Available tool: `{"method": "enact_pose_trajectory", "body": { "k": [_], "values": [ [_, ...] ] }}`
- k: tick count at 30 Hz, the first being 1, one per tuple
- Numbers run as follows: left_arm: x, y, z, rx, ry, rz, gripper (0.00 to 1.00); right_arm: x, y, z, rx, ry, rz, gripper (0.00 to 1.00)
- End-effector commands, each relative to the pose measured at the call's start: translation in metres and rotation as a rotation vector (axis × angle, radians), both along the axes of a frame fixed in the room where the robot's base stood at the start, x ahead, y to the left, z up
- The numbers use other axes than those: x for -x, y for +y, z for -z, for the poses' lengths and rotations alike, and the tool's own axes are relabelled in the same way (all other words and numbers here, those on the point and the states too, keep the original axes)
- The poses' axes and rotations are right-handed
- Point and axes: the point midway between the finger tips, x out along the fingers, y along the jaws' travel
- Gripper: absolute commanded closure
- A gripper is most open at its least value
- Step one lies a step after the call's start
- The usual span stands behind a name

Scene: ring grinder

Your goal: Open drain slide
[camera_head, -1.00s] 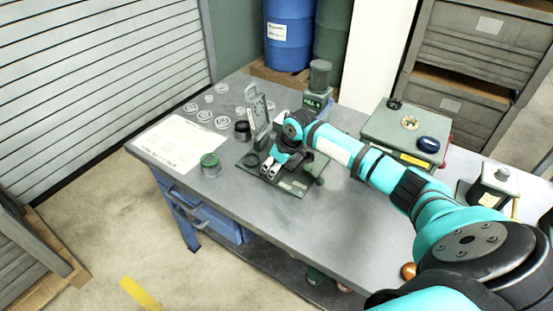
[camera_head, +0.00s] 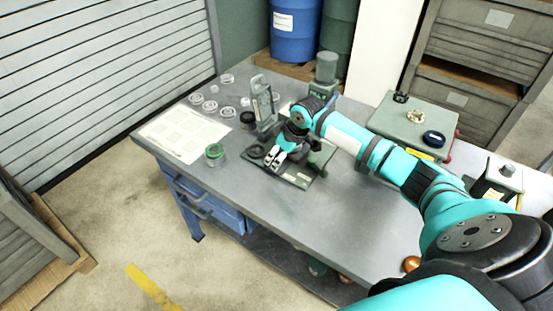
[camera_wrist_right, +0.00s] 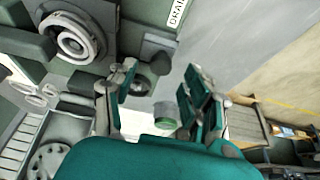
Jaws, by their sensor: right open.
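My right gripper (camera_head: 277,159) is over the dark green base plate (camera_head: 302,181) of the ring grinder on the workbench. In the right wrist view the right gripper (camera_wrist_right: 158,88) is open, its two teal fingers well apart. A label reading "DRAI", cut off by the frame, is on the grinder's drain panel (camera_wrist_right: 178,12) at the top. A dark rounded knob (camera_wrist_right: 158,48) is just beyond the fingertips. Another dark round part shows by the left finger. I cannot tell which is the drain slide. My left gripper is not in view.
A green-ringed jar (camera_head: 215,154) and a paper sheet (camera_head: 186,134) are left of the grinder. Several clear rings lie behind. An upright grey-green plate (camera_head: 262,98) stands behind the gripper. A green box (camera_head: 412,128) is at right. The bench front is clear.

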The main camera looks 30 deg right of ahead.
Motion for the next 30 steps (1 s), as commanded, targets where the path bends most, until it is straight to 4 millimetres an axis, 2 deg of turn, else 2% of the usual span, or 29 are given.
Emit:
{"method": "enact_pose_trajectory", "body": {
  "k": [6, 13, 18, 30],
  "values": [
    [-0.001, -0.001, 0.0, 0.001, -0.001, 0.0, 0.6, 0.017, -0.008, -0.046, 0.003, -0.002, 0.001, 0.5],
    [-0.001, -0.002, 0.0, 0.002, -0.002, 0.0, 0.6, 0.031, -0.013, -0.08, 0.001, -0.002, 0.001, 0.5],
    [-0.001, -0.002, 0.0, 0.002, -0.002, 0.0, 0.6, 0.035, -0.015, -0.09, 0.002, 0.0, 0.001, 0.5],
    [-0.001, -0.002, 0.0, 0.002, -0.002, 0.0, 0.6, 0.035, -0.015, -0.09, 0.001, 0.0, 0.0, 0.5]
  ]
}}
